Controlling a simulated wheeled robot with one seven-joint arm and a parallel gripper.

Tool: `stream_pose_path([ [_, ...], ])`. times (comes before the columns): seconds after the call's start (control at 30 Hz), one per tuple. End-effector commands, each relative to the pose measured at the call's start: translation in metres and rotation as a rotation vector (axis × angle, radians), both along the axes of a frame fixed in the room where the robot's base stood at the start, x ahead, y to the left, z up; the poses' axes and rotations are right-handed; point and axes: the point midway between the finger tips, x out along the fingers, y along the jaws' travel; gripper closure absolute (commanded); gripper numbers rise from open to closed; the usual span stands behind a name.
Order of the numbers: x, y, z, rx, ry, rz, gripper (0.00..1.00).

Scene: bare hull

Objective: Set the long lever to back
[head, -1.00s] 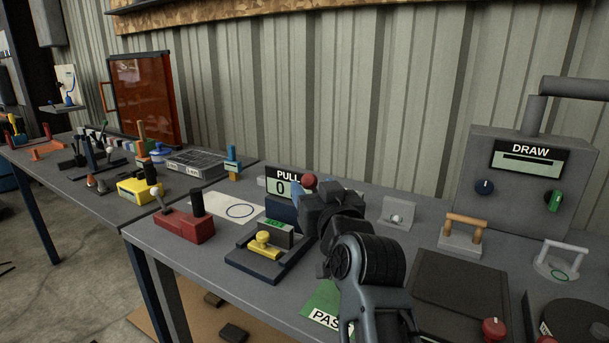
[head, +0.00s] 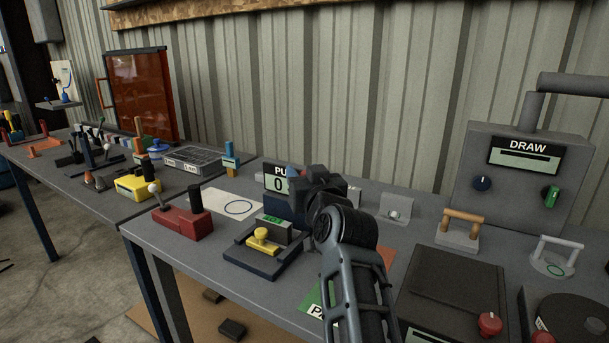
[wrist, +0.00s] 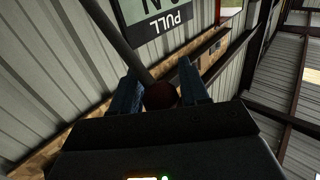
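The lever's dark red ball knob (wrist: 160,95) sits between my gripper's two blue fingers (wrist: 160,82) in the wrist view. Its grey rod (wrist: 118,40) runs up and left from the knob, past the upside-down PULL sign (wrist: 165,22). The fingers stand apart on either side of the knob; any contact is too dark to make out. In the head view my gripper (head: 300,176) is in front of the PULL box (head: 279,184), which reads 0. There my gripper hides the knob and rod.
A yellow-knobbed slider (head: 263,236) and a red lever block (head: 183,222) stand left of my arm. A grey bracket (head: 397,209) and an orange-handled block (head: 460,230) stand right. The DRAW box (head: 520,180) is at the back right.

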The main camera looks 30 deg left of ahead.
Motion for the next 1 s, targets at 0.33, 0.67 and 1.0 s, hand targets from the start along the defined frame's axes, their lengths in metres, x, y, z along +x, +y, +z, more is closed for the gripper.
stream_pose_path([
  [0.33, 0.0, 0.0, 0.0, 0.0, 0.0, 0.0, 0.89],
  [0.67, 0.0, 0.0, 0.0, 0.001, 0.001, 0.0, 1.0],
  [1.0, 0.009, -0.001, 0.011, 0.007, 0.062, 0.0, 1.0],
])
